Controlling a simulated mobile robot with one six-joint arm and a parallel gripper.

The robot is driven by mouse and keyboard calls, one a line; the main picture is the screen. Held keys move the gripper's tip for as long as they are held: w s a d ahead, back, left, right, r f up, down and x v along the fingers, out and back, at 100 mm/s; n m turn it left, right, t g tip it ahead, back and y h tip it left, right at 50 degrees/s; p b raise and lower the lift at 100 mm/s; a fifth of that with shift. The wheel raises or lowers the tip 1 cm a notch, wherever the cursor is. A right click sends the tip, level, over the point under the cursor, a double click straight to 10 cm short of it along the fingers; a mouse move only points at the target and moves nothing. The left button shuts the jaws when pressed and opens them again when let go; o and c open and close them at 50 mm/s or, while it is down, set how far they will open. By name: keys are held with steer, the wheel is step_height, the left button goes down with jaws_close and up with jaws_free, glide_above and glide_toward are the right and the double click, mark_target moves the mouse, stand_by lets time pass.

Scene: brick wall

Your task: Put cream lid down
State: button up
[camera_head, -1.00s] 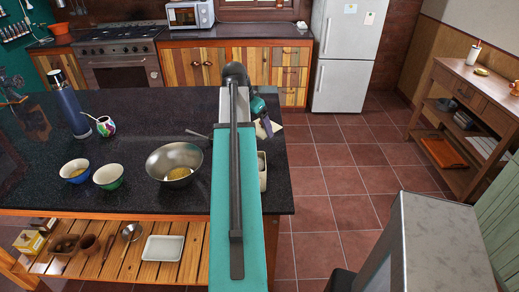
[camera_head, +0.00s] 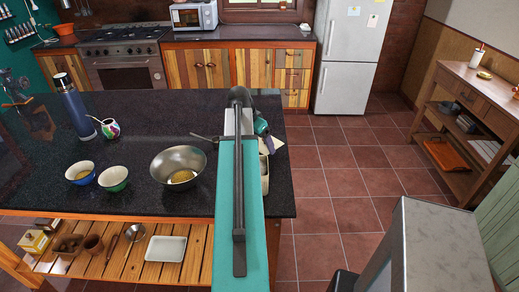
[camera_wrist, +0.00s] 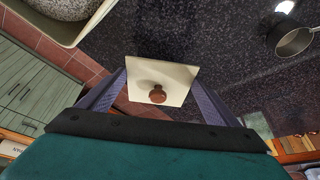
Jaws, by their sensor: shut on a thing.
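The cream lid (camera_wrist: 172,76) is a flat square with a round brown knob, and it sits between the two fingers of my gripper (camera_wrist: 160,80) in the wrist view. My gripper is shut on it and holds it near the right end of the dark speckled counter (camera_head: 130,120). In the head view a cream corner of the lid (camera_head: 277,143) shows beside my gripper (camera_head: 266,141); my arm hides much of this area. A cream open container (camera_head: 265,177) stands below it, partly hidden. The container (camera_wrist: 76,35) also shows at the wrist view's top left, with grey speckle inside its rim.
A metal bowl (camera_head: 178,167) stands left of my arm, with a blue bowl (camera_head: 81,173) and a green bowl (camera_head: 113,179) farther left. A blue flask (camera_head: 75,108) and a patterned cup (camera_head: 110,128) stand behind. The counter's back middle is clear.

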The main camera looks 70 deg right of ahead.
mark_target(260, 147)
steer(key=shift+f+p, duration=0.65)
steer(key=shift+f, duration=1.25)
steer(key=shift+f, duration=0.15)
steer(key=o, duration=0.9)
steer(key=shift+o, duration=0.2)
steer(key=shift+r, duration=0.25)
steer(key=b+v, duration=0.3)
steer(key=v, duration=0.9)
steer(key=shift+f, duration=0.1)
